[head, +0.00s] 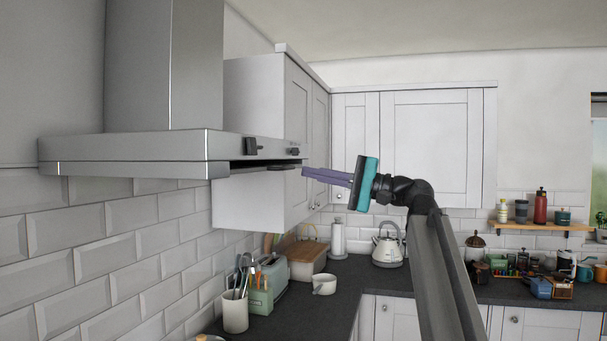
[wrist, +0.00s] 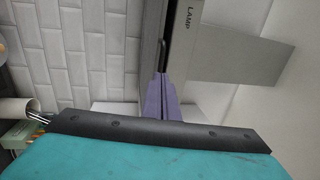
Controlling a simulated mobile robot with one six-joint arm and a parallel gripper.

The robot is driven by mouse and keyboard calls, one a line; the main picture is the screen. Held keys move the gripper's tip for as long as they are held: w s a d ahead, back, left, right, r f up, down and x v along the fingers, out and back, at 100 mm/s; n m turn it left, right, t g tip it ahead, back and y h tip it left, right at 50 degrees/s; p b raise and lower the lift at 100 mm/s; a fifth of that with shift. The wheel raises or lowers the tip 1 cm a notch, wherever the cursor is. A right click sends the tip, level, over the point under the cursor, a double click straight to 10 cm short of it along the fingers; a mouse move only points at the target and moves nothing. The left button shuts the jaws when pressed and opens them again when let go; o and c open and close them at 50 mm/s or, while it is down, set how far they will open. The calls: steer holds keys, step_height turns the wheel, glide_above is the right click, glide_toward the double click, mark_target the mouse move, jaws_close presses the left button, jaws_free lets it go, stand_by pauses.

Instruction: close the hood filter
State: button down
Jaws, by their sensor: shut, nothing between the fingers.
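The steel range hood (head: 130,147) is on the left wall in the head view. Its filter (head: 262,165) shows as a dark, thin edge under the hood's right part, with a dark gap above it; how far it hangs open is hard to tell. My gripper (head: 305,171) has purple fingers, shut and empty, pointing left at the hood's lower right edge. In the wrist view the fingertips (wrist: 161,78) lie at a dark handle-like loop (wrist: 160,53) beside the hood's underside. Whether they touch it cannot be told.
The hood's front edge (wrist: 183,65) bears the word LAMP. White wall cabinets (head: 432,145) stand behind my arm. Below, the slate worktop (head: 325,305) holds a utensil pot (head: 235,313), a toaster and a kettle (head: 387,250). The air below the hood is free.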

steer(key=b+v, duration=0.3)
steer(key=v, duration=0.8)
steer(key=shift+w, duration=0.1)
steer(key=shift+f, duration=0.1)
